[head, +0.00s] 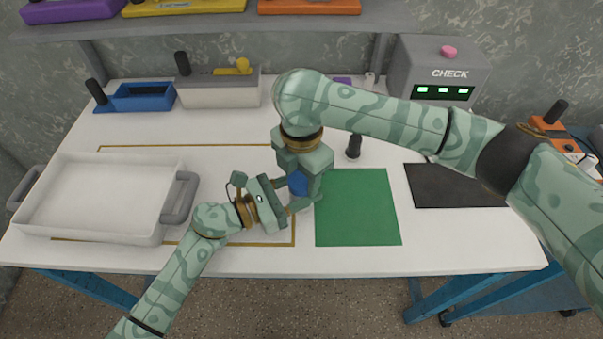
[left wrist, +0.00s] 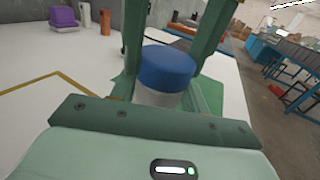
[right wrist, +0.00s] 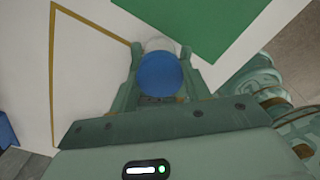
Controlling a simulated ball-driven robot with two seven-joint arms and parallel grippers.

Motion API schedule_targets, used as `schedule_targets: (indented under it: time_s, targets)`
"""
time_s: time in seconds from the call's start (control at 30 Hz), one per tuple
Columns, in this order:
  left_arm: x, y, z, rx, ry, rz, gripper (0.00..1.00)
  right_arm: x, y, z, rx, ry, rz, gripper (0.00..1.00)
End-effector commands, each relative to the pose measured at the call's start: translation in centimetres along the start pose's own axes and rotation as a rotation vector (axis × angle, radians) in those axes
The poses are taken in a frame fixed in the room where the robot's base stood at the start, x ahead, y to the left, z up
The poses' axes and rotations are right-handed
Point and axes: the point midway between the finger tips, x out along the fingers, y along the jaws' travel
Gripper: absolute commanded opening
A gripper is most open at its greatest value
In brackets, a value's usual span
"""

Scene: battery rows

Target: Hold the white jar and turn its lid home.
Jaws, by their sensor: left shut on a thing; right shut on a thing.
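The white jar (left wrist: 157,97) stands upright between my gripper fingers in the left wrist view, with its blue lid (left wrist: 168,68) on top. In the head view the lid (head: 298,184) shows between both grippers and the jar body is mostly hidden. My left gripper (head: 293,208) comes in from the side and is shut on the jar body. My right gripper (head: 300,188) comes from above and is shut on the lid. In the right wrist view the lid (right wrist: 159,75) sits between the fingers, with a strip of white jar beyond it. How tight the lid sits cannot be seen.
A green mat (head: 358,208) lies just right of the grippers and a black mat (head: 455,186) farther right. A white tray (head: 95,225) stands at the left. A dark upright handle (head: 354,147) is behind the green mat. The grey CHECK box (head: 435,70) stands at the back right.

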Motion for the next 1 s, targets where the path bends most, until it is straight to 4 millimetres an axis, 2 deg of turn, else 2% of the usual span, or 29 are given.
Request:
schedule_targets:
  time_s: [0.13,0.4,0.43,0.5,0.77,1.0]
  targets:
    - [0.0,0.0,0.0,0.0,0.001,0.001,0.0,0.0,0.0,-0.1,0.166,0.001,0.0,0.2]
    - [0.0,0.0,0.0,0.0,0.001,0.001,0.0,0.0,0.0,-0.1,0.179,0.002,0.0,0.2]
    - [0.0,0.0,0.0,0.0,0.001,0.001,0.0,0.0,0.0,-0.1,0.179,0.002,0.0,0.56]
    - [0.0,0.0,0.0,0.0,0.001,0.001,0.0,0.0,0.0,-0.1,0.178,0.002,0.0,0.69]
    - [0.0,0.0,0.0,0.0,0.001,0.001,0.0,-0.1,0.0,0.0,0.177,0.001,0.0,0.69]
    - [0.0,0.0,0.0,0.0,0.001,0.001,0.0,-2.9,0.0,0.1,0.176,-0.001,0.003,0.69]
